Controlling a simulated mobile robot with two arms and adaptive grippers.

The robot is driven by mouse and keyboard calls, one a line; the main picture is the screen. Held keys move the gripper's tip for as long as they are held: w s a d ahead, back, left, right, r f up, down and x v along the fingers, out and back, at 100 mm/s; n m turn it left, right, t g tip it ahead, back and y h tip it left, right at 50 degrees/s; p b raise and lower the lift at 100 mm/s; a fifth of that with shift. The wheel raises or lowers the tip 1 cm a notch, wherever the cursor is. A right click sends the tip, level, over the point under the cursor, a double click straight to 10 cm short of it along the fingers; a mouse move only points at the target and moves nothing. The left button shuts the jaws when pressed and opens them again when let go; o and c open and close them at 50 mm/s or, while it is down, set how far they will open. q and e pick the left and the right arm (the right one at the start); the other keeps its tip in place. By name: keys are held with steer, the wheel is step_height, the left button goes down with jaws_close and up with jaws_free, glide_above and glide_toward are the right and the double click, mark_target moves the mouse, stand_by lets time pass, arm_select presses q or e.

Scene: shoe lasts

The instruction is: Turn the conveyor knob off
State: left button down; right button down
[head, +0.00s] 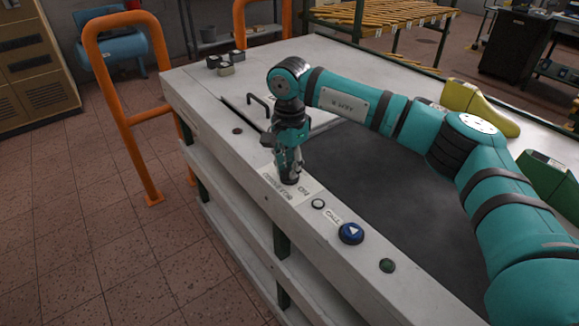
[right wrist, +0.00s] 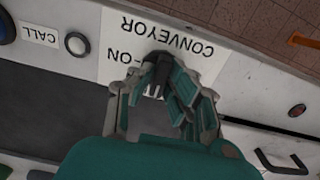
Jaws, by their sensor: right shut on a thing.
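The conveyor knob is a dark knob (head: 289,179) on the white label plate marked "CONVEYOR" and "ON" (head: 308,190), on the machine's front edge. My right gripper (head: 288,170) points down over the plate with its fingers shut on the knob. My left gripper is in neither view.
A blue call button (head: 351,233), a small white button (head: 318,204) and a green button (head: 387,265) line the edge. A black handle (head: 258,103) stands behind the gripper. The dark belt (head: 360,190) lies beneath my right arm. Lasts, yellow (head: 480,105) and green (head: 545,175), stand at right.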

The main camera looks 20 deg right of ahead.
mark_target(289, 168)
steer(key=shift+r, duration=0.1)
steer(key=c, duration=1.3)
jaws_free()
step_height(289, 168, up, 12)
steer(key=shift+f, duration=0.1)
